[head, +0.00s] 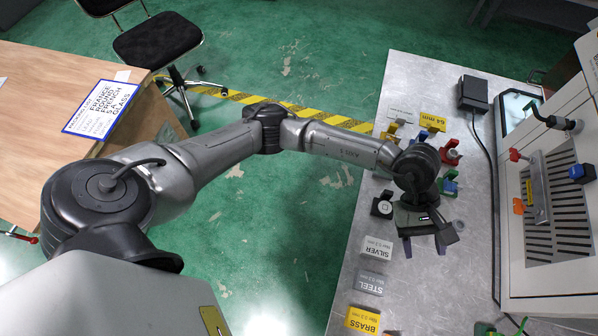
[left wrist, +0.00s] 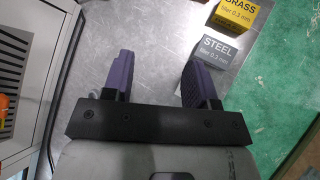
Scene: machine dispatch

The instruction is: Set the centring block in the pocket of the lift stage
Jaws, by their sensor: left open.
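My left gripper (head: 424,248) is open over the grey metal bench (head: 440,290), with two purple fingers pointing down. In the left wrist view the fingers of this gripper (left wrist: 160,72) stand wide apart with nothing between them, only bare bench. I cannot pick out the centring block or the lift stage with certainty. A small black unit with a white round face (head: 382,206) sits just left of the gripper's wrist. Part of the bench is hidden behind the wrist. My right gripper is not in view.
Silver (head: 376,247), steel (head: 370,282) and brass (head: 362,319) labelled blocks line the bench's left edge. Red (head: 450,154), green (head: 449,184) and yellow (head: 432,122) items stand beyond the wrist. A machine with a slotted plate (head: 560,215) stands right.

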